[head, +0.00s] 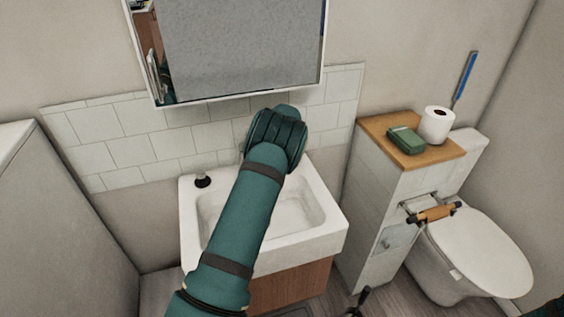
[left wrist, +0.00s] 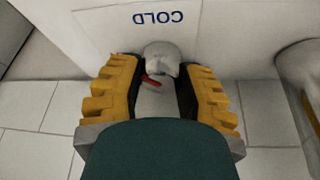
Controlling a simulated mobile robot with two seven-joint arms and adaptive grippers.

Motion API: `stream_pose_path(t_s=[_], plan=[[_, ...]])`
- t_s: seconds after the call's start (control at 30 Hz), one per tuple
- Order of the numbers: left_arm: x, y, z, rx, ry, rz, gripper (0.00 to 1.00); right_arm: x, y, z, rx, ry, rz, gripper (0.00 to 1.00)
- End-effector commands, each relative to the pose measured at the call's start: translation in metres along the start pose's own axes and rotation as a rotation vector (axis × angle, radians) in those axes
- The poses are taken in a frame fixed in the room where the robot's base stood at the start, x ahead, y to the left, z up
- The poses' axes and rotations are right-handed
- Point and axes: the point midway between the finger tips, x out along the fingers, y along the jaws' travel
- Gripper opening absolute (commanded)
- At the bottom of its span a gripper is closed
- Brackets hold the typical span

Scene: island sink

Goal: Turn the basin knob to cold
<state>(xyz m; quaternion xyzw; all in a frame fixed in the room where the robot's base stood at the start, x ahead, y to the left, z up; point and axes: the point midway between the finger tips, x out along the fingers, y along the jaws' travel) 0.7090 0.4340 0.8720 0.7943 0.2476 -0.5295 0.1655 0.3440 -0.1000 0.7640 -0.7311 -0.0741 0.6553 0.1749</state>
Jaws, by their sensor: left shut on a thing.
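The white basin (head: 325,225) stands against the tiled wall, with my left arm reaching over it. The basin knob (left wrist: 163,58) shows in the left wrist view as a small pale, rounded piece with a red mark just below it. My left gripper (left wrist: 158,82) has its two yellow fingers on either side of the knob and is shut on it. A "COLD" label (left wrist: 158,17) appears upside down just beyond the knob. In the head view my arm hides the gripper and the knob.
A mirror cabinet (head: 240,50) hangs close above my left arm. A black-topped dispenser or plug (head: 202,180) sits at the basin's left rim. To the right are a wooden ledge (head: 440,160) with a green box (head: 406,140) and paper roll (head: 436,125), and a toilet (head: 480,250).

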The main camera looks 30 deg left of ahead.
Motion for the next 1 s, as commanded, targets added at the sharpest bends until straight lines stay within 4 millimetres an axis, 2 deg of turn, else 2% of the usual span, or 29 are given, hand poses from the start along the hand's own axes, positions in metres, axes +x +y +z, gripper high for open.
stream_pose_path(t_s=[0.6, 1.0], plan=[[0.002, 0.000, 0.001, 0.499, 0.000, 0.208, 0.01, 0.033, 0.013, -0.001, -0.003, 0.009, 0.000, 0.47], [0.001, 0.001, 0.001, 0.659, -0.002, 0.273, 0.01, 0.040, 0.015, -0.002, -0.004, 0.014, 0.001, 0.47]])
